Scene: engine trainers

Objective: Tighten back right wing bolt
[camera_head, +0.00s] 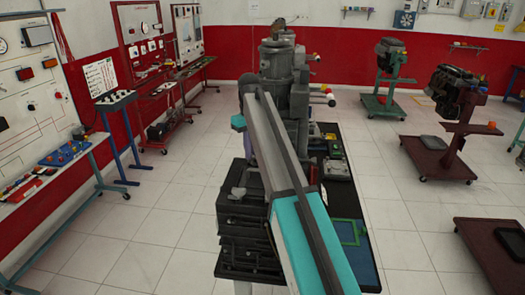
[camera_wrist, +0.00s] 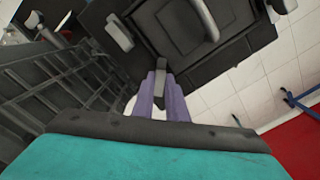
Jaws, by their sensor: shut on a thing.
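My gripper (camera_wrist: 165,93) has purple fingers, and in the wrist view they are closed on a small grey piece, seemingly a wing bolt (camera_wrist: 160,70), at the edge of a dark cover (camera_wrist: 165,25). Another grey wing-shaped piece (camera_wrist: 118,34) sits at the cover's left, and one more (camera_wrist: 282,5) shows at the top right. In the head view the dark machine (camera_head: 248,235) stands below my arm, with a light grey piece (camera_head: 238,192) on it. My arm hides much of the gripped spot, and only a bit of purple finger shows there.
A tall grey machine (camera_head: 278,65) stands directly behind. A dark bench (camera_head: 345,205) with a green frame lies to the right. Engine stands (camera_head: 455,130) are farther right, and trainer panels (camera_head: 40,100) line the left wall.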

